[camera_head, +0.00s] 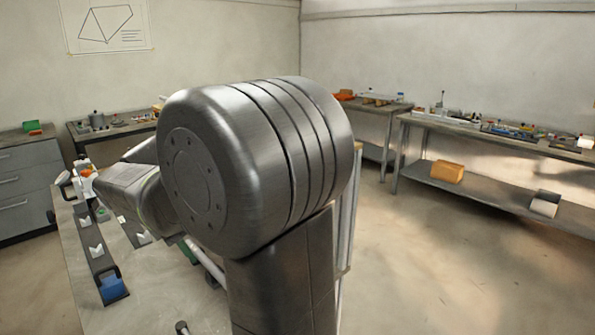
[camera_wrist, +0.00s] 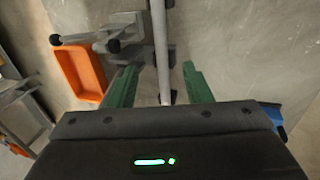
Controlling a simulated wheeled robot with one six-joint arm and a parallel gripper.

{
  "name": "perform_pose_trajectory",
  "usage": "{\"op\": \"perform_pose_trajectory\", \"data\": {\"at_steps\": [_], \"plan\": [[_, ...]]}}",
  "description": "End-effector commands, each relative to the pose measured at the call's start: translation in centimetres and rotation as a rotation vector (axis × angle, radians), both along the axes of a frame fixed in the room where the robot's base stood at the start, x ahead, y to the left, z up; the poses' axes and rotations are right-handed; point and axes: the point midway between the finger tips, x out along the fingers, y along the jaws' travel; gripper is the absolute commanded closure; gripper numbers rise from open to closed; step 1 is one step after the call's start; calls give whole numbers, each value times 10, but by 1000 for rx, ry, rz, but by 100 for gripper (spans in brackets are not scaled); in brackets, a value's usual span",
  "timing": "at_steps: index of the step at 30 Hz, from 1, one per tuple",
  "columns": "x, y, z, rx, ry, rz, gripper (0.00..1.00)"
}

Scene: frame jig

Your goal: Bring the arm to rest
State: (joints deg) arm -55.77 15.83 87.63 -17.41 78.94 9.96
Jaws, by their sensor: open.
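My arm fills the middle of the head view, with its large rounded grey joint in front, and it hides much of the bench behind it. My gripper (camera_wrist: 159,67) shows in the wrist view with two green fingers standing apart. A pale grey tube (camera_wrist: 160,40) runs between the fingers in that picture, with a gap on both sides, and neither finger visibly touches it. I cannot tell how far below the fingers the tube lies. My gripper is not clearly seen in the head view.
The workbench (camera_head: 155,290) at left carries dark rails with pale blocks and a blue end piece (camera_head: 112,287). A grey clamp (camera_wrist: 100,37) with black knobs and an orange tray (camera_wrist: 72,72) lie beside the tube. Side benches (camera_head: 480,130) line the walls. Floor at right is clear.

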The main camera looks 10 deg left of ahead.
Motion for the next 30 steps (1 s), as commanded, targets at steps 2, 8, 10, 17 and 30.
{"op": "perform_pose_trajectory", "data": {"at_steps": [2, 8, 10, 17, 30], "plan": [[4, -4, -18, -4, 2, -1, 55], [13, -12, -56, -4, 2, -1, 55], [16, -14, -69, -4, 3, -1, 55], [24, -22, -106, -3, 2, -1, 55], [24, -21, -81, 1, 1, 0, 55]]}}
